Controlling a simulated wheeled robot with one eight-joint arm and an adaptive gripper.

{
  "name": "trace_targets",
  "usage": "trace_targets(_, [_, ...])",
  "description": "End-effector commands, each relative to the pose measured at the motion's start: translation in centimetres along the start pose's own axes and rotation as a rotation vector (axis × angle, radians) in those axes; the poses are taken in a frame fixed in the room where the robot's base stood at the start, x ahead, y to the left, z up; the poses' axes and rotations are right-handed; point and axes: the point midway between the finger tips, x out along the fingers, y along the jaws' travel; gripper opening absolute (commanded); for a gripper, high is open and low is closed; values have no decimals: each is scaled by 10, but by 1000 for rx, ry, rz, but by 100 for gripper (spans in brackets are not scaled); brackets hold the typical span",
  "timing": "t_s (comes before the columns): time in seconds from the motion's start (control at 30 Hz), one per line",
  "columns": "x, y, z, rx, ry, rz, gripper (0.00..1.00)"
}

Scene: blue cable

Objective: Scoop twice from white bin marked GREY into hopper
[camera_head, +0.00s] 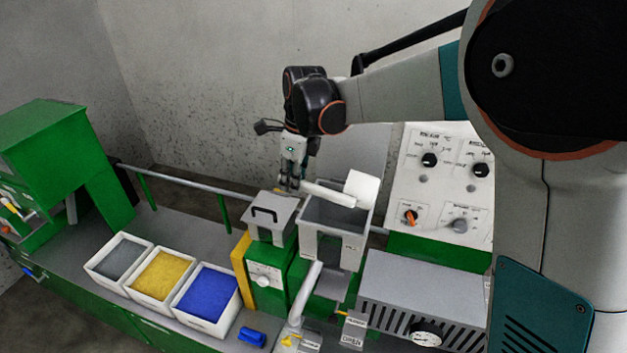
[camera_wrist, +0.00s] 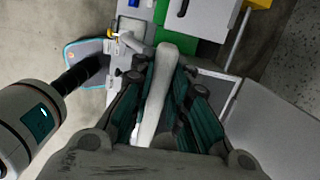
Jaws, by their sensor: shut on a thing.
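My gripper (camera_head: 291,182) is shut on the handle of a white scoop (camera_head: 362,188). The scoop's handle (camera_wrist: 157,95) runs between the fingers in the wrist view. The scoop's head is above the right part of the open grey hopper (camera_head: 336,250) and appears tipped on its side. Whether anything is inside the scoop cannot be seen. The white bin with grey material (camera_head: 104,276) is the leftmost of three bins on the bench at the left, well away from my gripper. Its label is not readable. The inside of the hopper is partly hidden by the scoop.
A bin of yellow material (camera_head: 151,295) and a bin of blue material (camera_head: 207,323) stand beside the grey one. A grey lidded box (camera_head: 270,222) stands just left of the hopper. A control panel (camera_head: 440,190) rises at the right. A vented grey housing (camera_head: 415,290) lies in front.

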Motion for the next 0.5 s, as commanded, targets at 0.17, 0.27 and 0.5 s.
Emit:
trace_targets(0.17, [-18,0,-7,5,-84,-1,0])
trace_targets(0.27, [-32,-1,-13,8,-161,0,0])
trace_targets(0.5, [-63,-1,-26,10,-355,-1,0])
